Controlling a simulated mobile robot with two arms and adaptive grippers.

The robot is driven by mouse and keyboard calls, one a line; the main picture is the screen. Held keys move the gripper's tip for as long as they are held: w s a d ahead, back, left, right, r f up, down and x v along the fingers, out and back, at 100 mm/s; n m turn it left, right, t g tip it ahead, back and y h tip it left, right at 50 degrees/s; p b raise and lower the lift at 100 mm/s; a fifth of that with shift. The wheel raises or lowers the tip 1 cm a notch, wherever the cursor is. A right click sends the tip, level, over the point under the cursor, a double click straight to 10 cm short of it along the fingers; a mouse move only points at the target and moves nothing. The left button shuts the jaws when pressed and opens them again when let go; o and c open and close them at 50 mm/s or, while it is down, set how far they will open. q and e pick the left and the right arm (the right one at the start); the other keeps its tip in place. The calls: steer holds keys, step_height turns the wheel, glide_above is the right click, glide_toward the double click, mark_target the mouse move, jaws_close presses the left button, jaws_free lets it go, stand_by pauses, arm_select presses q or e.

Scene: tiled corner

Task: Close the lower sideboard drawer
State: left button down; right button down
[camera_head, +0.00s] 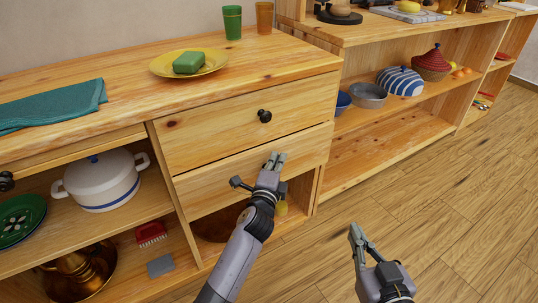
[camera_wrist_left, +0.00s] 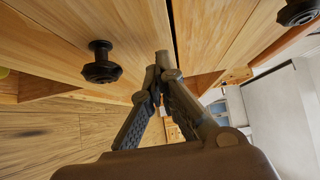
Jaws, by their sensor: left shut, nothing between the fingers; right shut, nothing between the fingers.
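The wooden lower drawer (camera_head: 215,182) sits under the upper drawer (camera_head: 205,130) in the sideboard. Its dark knob (camera_head: 237,182) is left of my left gripper and also shows in the left wrist view (camera_wrist_left: 101,64). Any gap behind the lower drawer front is too small to judge. My left gripper (camera_head: 277,158) is shut and empty, its tips at the lower drawer front near its upper edge; I cannot tell whether they touch. In the left wrist view the shut fingers (camera_wrist_left: 158,68) point at the seam between the drawers. My right gripper (camera_head: 354,230) is shut and empty above the floor.
A yellow plate (camera_head: 161,66) with a green block (camera_head: 188,62), two cups and a teal cloth (camera_head: 50,107) are on top. A white pot (camera_head: 101,181) stands on the left shelf. Open shelving (camera_head: 345,170) adjoins on the right. The wooden floor (camera_head: 450,190) is clear.

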arm_select(q)
steer(key=shift+w+a, duration=0.1)
steer(key=shift+w, duration=0.1)
arm_select(e)
steer(key=shift+w+a+r, duration=0.3)
steer(key=shift+w, duration=0.05)
arm_select(q)
steer(key=shift+w+a+r, duration=0.1)
steer(key=shift+w+a, duration=0.7)
steer(key=shift+w, duration=0.25)
arm_select(e)
steer(key=shift+s+d+f, duration=0.1)
steer(key=shift+s, duration=0.05)
